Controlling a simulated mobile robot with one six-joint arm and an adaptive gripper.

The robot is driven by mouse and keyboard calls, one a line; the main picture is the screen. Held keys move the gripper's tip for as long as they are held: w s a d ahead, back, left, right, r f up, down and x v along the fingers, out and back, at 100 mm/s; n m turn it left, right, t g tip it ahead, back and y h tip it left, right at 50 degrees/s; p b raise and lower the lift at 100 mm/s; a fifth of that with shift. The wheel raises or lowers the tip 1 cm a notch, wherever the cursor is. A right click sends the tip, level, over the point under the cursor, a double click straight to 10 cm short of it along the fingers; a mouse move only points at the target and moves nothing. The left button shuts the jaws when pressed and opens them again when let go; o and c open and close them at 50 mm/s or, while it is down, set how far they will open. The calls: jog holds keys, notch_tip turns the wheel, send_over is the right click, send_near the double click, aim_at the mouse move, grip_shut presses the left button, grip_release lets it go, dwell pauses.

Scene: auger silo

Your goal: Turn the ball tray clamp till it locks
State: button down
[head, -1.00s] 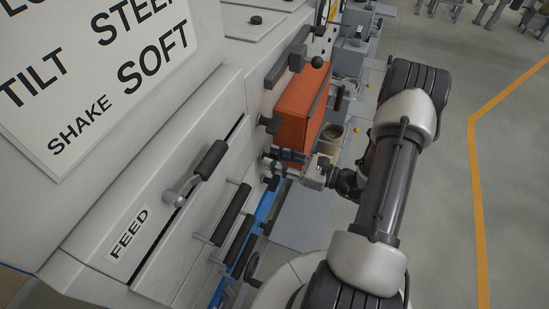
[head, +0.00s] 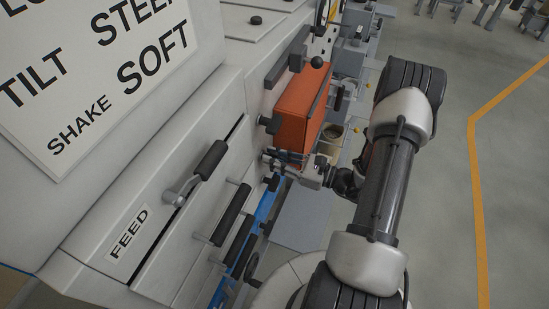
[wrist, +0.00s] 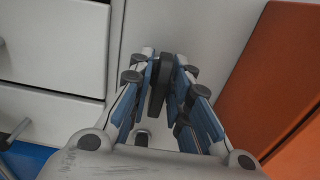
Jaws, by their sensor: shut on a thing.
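My gripper (head: 285,158) reaches the front of the pale machine, just below an orange box. In the wrist view, the blue-padded fingers of my gripper (wrist: 163,100) are shut on a dark upright bar, which I take to be the clamp's handle (wrist: 161,78). The bar stands against the pale panel. Its lower part and its pivot are hidden between the fingers, so I cannot tell whether it is locked. In the head view my gripper largely hides the clamp.
The orange box (head: 301,105) sticks out close beside my gripper, and also shows in the wrist view (wrist: 285,75). A FEED lever (head: 209,162) and drawers with black handles (head: 231,214) are at the lower left. Open floor (head: 500,150) lies to the right.

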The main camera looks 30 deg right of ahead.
jog(key=shift+m, duration=0.3)
jog(key=m+p, duration=0.1)
jog(key=m, duration=0.2)
jog(key=shift+r, duration=0.1)
jog(key=m+p, duration=0.2)
jog(key=m, duration=0.3)
jog(key=shift+d, duration=0.1)
jog(key=m+p, duration=0.1)
jog(key=m, duration=0.3)
jog(key=shift+m, duration=0.3)
jog(key=m, duration=0.3)
jog(key=m+p, duration=0.1)
jog(key=shift+f+m, duration=0.25)
jog(key=shift+m, duration=0.05)
jog(key=c, duration=1.7)
grip_release()
